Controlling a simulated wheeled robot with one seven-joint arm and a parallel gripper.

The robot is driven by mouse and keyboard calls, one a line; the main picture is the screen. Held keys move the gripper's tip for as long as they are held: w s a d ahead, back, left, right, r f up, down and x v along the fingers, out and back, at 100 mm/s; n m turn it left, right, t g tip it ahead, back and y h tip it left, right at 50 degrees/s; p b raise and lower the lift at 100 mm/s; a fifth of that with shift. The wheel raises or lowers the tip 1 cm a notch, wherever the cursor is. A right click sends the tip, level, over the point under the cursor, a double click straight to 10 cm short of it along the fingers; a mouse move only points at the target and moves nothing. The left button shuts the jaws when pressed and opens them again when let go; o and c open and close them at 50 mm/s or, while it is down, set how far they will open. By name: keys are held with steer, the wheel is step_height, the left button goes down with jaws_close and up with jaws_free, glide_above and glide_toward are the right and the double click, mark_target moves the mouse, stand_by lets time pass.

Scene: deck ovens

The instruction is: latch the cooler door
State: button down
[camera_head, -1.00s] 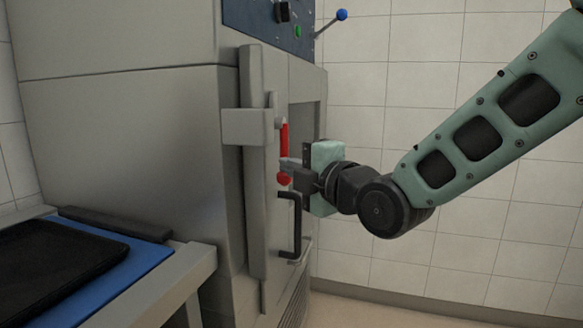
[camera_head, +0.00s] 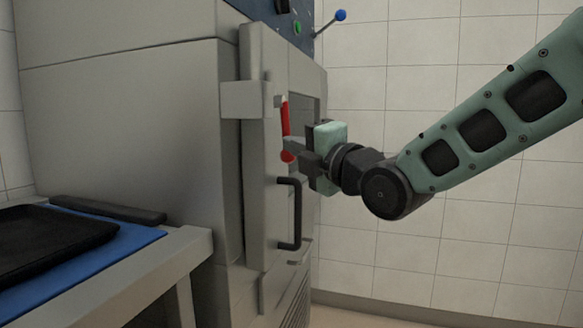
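The cooler door (camera_head: 270,215) is a tall grey panel on the front of the grey cabinet (camera_head: 130,130), seen nearly edge-on. A dark strip shows between door edge and cabinet side; I cannot tell whether the door is fully closed. A black door handle (camera_head: 296,215) is just below.
A bench (camera_head: 190,250) at the lower left holds a blue mat (camera_head: 145,240) and a black tray (camera_head: 50,240). A control panel with a blue-knobbed lever (camera_head: 341,15) is above the door. The space between my arm and the tiled wall (camera_head: 420,280) looks clear.

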steer(key=w+d+r+n+g+y+b, duration=0.1)
steer(key=w+r+n+g+y+b, duration=0.1)
steer(key=n+b, duration=0.8)
steer(key=w+d+r+n+g+y+b, duration=0.2)
steer(key=w+n+g+y+b, duration=0.2)
steer(key=w+n+y+b, duration=0.2)
steer(key=shift+r+n+y+b, duration=0.3)
steer(key=shift+n+y+b, duration=1.1)
steer(key=shift+n+b, duration=0.75)
steer(key=shift+w+r, duration=0.1)
steer(key=w+a+f+b+v, duration=0.1)
steer(key=f+b+v, duration=0.1)
steer(key=v, duration=1.1)
steer(key=shift+a+f+b, duration=0.15)
steer(key=shift+a+b, duration=0.05)
steer(key=shift+b, duration=0.15)
